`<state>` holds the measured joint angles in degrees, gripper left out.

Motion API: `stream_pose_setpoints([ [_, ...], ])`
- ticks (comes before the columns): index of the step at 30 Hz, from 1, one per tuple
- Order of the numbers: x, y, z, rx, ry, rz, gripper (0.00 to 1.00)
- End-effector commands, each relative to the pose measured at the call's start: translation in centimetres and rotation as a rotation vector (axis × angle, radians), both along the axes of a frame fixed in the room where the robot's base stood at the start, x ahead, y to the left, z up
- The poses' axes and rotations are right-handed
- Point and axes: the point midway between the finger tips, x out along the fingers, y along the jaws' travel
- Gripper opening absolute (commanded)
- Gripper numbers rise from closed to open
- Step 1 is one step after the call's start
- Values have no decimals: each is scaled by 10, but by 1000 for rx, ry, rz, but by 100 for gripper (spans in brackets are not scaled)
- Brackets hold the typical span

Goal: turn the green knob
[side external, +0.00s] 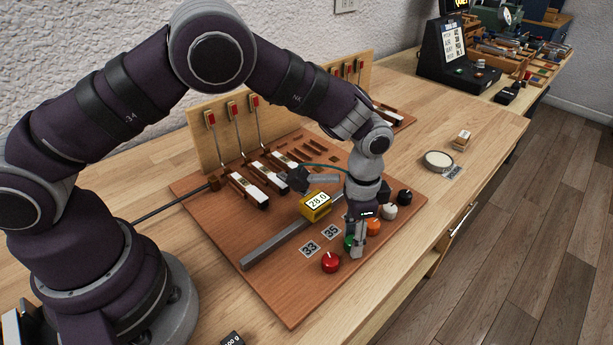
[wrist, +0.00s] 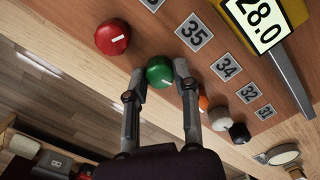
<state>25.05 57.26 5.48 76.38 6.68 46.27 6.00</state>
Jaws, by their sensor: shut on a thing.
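The green knob (wrist: 160,71) is on the brown board, between the red knob and the orange knob. In the side external view the green knob (side external: 348,243) is partly hidden by my gripper (side external: 357,252). In the wrist view my gripper (wrist: 160,80) has one finger on each side of the green knob, with the fingertips at its edges. It is shut on the knob. A white mark shows on the knob's face.
A red knob (side external: 331,262) sits close on one side. Orange (side external: 373,227), white (side external: 390,212) and black (side external: 405,196) knobs line the other side. Number tags and a yellow box reading 28.0 (side external: 315,206) lie on the board beside a grey rail (side external: 275,245).

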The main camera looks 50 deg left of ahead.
Motion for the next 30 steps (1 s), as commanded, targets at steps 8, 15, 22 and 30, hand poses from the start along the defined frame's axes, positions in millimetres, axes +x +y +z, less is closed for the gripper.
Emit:
stream_pose_setpoints([
  [8,0,0,0,1,1,-248,0],
  [15,0,0,0,1,1,-419,0],
  [22,0,0,0,1,0,-523,0],
  [30,0,0,1,0,1,-576,0],
])
